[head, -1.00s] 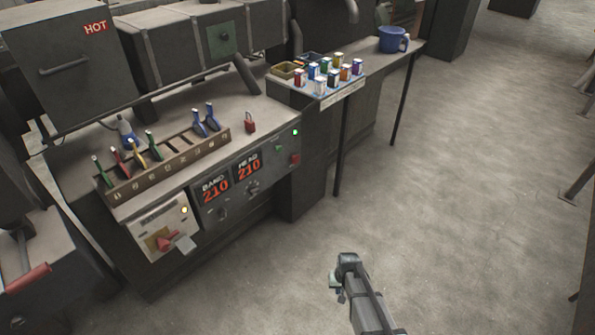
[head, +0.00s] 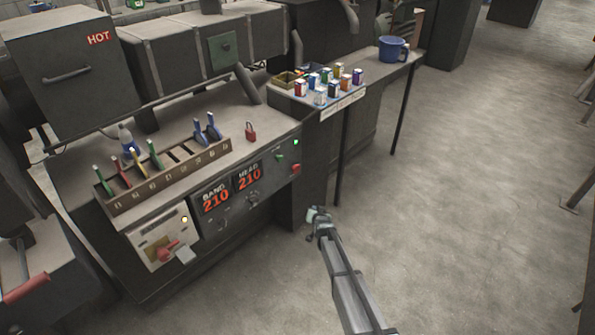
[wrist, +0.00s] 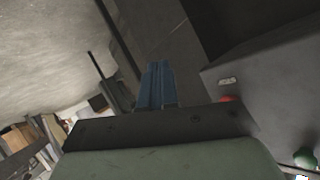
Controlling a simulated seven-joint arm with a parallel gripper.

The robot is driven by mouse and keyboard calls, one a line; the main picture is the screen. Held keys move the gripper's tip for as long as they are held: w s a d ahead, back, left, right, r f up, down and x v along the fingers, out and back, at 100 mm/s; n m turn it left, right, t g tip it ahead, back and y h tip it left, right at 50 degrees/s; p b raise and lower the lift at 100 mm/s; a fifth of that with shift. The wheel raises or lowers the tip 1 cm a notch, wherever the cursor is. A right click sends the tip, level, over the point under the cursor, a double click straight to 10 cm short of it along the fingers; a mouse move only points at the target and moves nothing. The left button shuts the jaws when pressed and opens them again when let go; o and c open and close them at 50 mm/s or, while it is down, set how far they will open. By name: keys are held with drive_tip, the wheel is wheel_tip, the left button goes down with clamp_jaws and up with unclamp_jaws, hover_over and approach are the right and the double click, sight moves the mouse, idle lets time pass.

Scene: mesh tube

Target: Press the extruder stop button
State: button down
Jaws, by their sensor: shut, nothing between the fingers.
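The control panel's right end carries a red button (head: 296,168), a green button (head: 281,157) above and left of it, and a lit green lamp (head: 296,142). No label on the buttons is readable. My gripper (head: 316,213) is shut and empty, in front of the panel's right end, lower than the red button and apart from it. In the wrist view my shut blue-grey fingers (wrist: 157,84) point past the panel's edge. There the red button (wrist: 228,99) is partly hidden behind the gripper body, and the green button (wrist: 305,158) is at the lower right.
Left on the panel are two red 210 displays (head: 231,190) and a red rotary switch (head: 168,250). A rack of coloured tools (head: 165,177) and a red padlock (head: 250,131) sit on top. A side table holds small containers and a blue bucket (head: 393,50).

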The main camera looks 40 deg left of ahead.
sight(295, 168)
drive_tip(key=w+r+m+t+y, duration=0.1)
drive_tip(key=r+m+t+y, duration=0.1)
drive_tip(key=r, duration=0.3)
drive_tip(key=w+a+r+m+t+y, duration=0.1)
drive_tip(key=w+r+m+t+y, duration=0.1)
drive_tip(key=r, duration=0.4)
drive_tip(key=shift+w+a+r+t, duration=0.2)
drive_tip(key=shift+w+r+t, duration=0.1)
drive_tip(key=shift+t, duration=0.6)
drive_tip(key=shift+a, duration=0.1)
drive_tip(key=a, duration=0.8)
drive_tip(key=shift+a, duration=0.3)
drive_tip(key=shift+a, duration=0.25)
idle(1.0)
drive_tip(key=shift+a, duration=0.2)
